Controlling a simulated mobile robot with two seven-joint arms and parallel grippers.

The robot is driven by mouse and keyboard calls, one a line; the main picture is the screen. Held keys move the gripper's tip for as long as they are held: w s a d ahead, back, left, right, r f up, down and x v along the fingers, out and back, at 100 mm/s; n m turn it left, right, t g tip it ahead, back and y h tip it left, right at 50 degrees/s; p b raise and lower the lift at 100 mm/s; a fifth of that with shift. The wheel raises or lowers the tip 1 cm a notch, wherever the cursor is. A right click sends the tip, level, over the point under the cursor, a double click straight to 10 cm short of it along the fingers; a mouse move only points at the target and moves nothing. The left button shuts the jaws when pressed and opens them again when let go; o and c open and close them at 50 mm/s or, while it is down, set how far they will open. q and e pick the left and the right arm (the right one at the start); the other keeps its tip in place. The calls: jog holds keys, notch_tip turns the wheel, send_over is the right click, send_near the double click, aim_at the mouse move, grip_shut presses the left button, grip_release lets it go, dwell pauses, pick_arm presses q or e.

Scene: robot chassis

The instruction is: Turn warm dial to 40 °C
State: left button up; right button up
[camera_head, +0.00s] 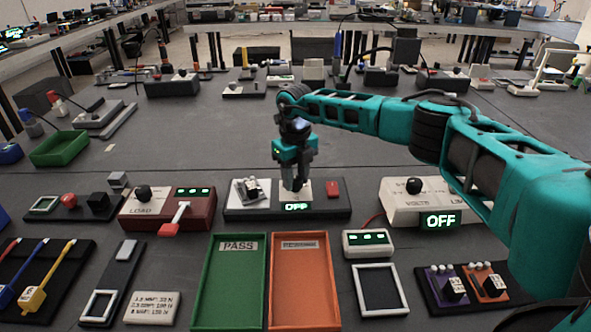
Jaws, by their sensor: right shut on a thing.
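My right gripper (295,188) points straight down in the middle of the table. It is shut on a knob on the small cream block of a black-based unit (318,212); the gripper's fingers hide most of the knob. I take this knob for the warm dial, though no label is readable. A green display (296,207) on the front of the block reads OFF. My left gripper is not in view.
A red-and-cream LOAD unit (167,206) stands left, and a cream unit with a black knob and OFF display (404,202) stands right. In front lie a green PASS tray (207,290) and an orange tray (324,290). The table behind the gripper is largely clear.

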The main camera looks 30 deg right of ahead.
aim_at(296, 180)
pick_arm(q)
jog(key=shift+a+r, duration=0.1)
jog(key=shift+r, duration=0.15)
pick_arm(e)
jog(key=shift+m, duration=0.4)
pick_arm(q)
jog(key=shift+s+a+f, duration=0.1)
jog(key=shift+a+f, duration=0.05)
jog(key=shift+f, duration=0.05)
pick_arm(e)
jog(key=shift+w, duration=0.1)
jog(key=o, duration=0.8)
jog(key=shift+c, duration=0.2)
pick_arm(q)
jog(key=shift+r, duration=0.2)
pick_arm(e)
jog(key=shift+o, duration=1.4)
jog(key=shift+r, duration=0.1)
pick_arm(q)
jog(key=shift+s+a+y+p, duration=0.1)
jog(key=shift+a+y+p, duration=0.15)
jog(key=shift+p, duration=0.4)
pick_arm(e)
notch_tip(296, 180, up, 13)
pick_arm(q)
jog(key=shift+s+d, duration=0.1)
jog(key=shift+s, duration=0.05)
pick_arm(e)
jog(key=shift+f, duration=0.2)
